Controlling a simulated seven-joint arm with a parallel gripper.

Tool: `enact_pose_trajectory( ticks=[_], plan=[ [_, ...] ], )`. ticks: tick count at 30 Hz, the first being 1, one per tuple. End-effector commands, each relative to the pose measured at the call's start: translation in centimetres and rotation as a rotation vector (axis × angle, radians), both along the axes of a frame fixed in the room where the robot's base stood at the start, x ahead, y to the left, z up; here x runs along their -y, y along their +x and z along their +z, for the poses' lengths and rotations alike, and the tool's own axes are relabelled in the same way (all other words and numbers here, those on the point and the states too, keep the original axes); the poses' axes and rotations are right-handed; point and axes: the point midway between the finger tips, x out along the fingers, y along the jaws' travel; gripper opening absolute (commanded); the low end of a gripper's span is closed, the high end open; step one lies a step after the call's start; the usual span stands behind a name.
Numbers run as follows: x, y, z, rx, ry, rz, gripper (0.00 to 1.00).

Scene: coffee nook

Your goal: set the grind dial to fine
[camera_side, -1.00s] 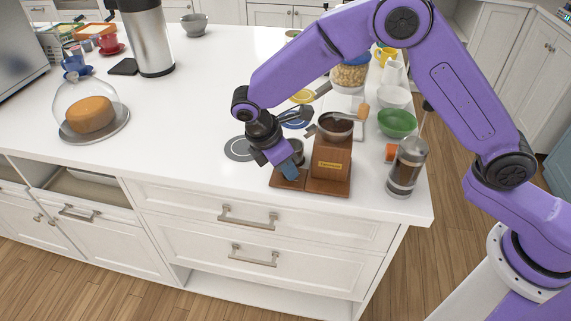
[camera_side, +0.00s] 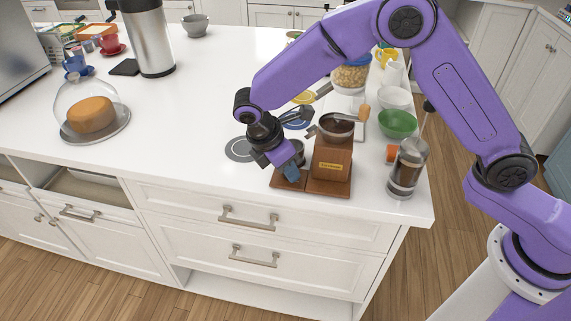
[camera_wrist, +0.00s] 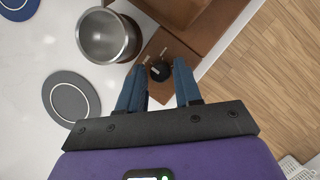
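The wooden grinder (camera_side: 331,165) with a brass-coloured label stands near the counter's front right. Its grind dial (camera_wrist: 160,72), a small black knob with a pale pointer line, sits on the low wooden base (camera_wrist: 168,45). Pale marks lie beyond the dial, but I cannot read them. My gripper (camera_wrist: 156,70) points down over the base, its two blue fingers apart on either side of the dial. A narrow gap shows on the left; whether the right finger touches is unclear. In the side view my gripper (camera_side: 292,175) hides the dial.
A steel cup (camera_wrist: 108,40) stands close to the left finger. A grey round coaster (camera_wrist: 70,98) lies left of it. A glass press (camera_side: 406,170) and a green bowl (camera_side: 397,123) stand right of the grinder. The counter's front edge is close.

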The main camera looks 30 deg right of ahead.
Motion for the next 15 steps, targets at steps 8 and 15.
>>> enact_pose_trajectory(
  ticks=[8,15],
  plan=[
    [-0.8,0.0,2.0,0.003,0.001,-0.001,0.34],
    [-2.8,0.0,6.5,0.003,0.003,0.000,0.34]
  ],
)
